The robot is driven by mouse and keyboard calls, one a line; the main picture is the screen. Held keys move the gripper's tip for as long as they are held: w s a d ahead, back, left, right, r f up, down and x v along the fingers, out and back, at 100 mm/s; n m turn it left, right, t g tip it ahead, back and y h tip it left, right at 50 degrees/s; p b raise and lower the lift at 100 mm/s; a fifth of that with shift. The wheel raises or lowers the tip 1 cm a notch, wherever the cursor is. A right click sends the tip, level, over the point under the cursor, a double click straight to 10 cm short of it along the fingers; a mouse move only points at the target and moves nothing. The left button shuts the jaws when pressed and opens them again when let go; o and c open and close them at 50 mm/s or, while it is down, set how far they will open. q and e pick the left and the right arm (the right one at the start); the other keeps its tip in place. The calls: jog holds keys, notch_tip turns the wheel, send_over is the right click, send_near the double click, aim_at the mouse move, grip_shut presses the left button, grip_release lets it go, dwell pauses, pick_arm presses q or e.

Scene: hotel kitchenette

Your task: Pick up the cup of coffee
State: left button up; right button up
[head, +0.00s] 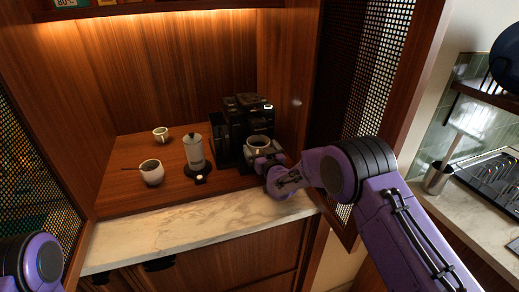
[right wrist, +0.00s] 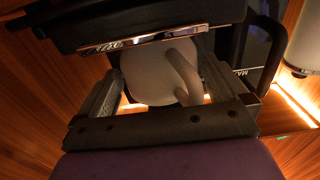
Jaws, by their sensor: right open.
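A white cup (head: 257,150) with a dark inside stands at the front of the black coffee machine (head: 229,135), under its spout. My right gripper (head: 266,161) is in front of the cup, its jaws open and pointing toward the machine. In the right wrist view the white cup (right wrist: 145,77) lies between the two spread fingers (right wrist: 158,85), with its handle toward me. I cannot tell whether either finger touches it. The machine's black body (right wrist: 150,25) covers part of the view above the cup. My left gripper is out of view; only a purple arm link shows at lower left.
A white bowl-like cup (head: 152,173), a small white cup (head: 160,134) and a light grey cylindrical container (head: 194,150) on a dark base stand left of the machine on the wooden shelf. The marble counter edge (head: 190,228) in front is clear. A mesh door (head: 365,75) stands open right.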

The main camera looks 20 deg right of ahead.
jog(key=c, duration=1.1)
jog(key=shift+o, duration=0.2)
jog(key=shift+r, duration=0.1)
jog(key=shift+r+b, duration=0.6)
jog(key=shift+r, duration=0.05)
jog(key=s+b, duration=0.5)
jog(key=s, duration=1.3)
jog(key=shift+d, duration=0.3)
